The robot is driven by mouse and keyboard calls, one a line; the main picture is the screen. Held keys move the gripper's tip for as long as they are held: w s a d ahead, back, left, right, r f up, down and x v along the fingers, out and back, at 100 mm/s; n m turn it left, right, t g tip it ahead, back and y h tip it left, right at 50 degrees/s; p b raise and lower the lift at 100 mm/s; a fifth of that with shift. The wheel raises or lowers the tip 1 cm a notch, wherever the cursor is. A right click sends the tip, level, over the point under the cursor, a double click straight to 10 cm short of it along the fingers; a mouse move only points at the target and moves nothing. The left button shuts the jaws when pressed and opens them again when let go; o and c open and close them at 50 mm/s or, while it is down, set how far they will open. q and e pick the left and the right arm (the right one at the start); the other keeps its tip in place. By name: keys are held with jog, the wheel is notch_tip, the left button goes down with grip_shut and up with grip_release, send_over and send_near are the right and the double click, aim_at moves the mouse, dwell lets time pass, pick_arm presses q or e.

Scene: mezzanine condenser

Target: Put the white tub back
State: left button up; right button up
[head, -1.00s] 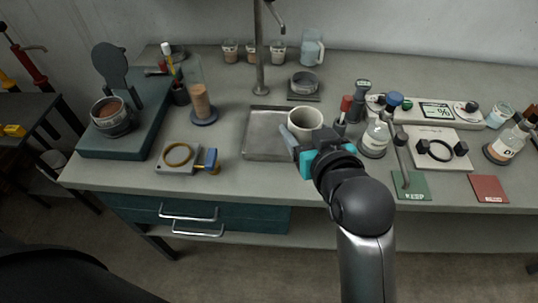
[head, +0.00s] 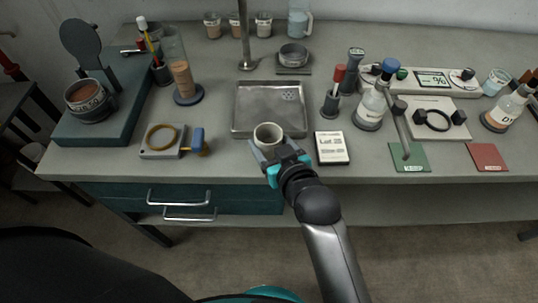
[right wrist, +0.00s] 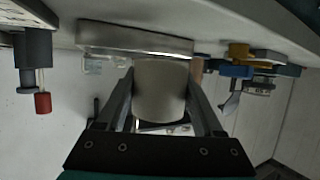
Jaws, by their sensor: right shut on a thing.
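The white tub (head: 268,132) is an off-white, open-topped cup. My right gripper (head: 277,156) is shut on it, with a finger on each side, at the bench's front just before the metal tray. In the right wrist view the tub (right wrist: 160,92) fills the gap between the two fingers and looks upright. I cannot tell whether its base touches the bench. The metal tray (head: 270,95) is empty apart from a pale mark at its right. My left gripper is not in view.
A label card (head: 332,147) lies to the right of the tub. A grey block with a yellow ring (head: 160,140) lies to its left. A red-topped holder (head: 332,100) and a blue-capped bottle (head: 375,100) stand to the right. Green (head: 409,158) and red (head: 487,157) mats lie further right.

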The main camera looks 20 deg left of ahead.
aim_at(270, 155)
jog(key=shift+f+b, duration=0.65)
jog(key=shift+f, duration=1.5)
jog(key=shift+f, duration=0.2)
jog(key=o, duration=1.4)
jog(key=shift+r, duration=0.15)
jog(key=shift+s+d+r, duration=0.1)
jog(key=shift+s, duration=0.1)
jog(key=p+v, duration=0.2)
jog(key=v, duration=0.9)
jog(key=shift+s+d+r+p, duration=0.15)
jog(key=shift+s+r+p, duration=0.05)
jog(key=shift+p, duration=0.1)
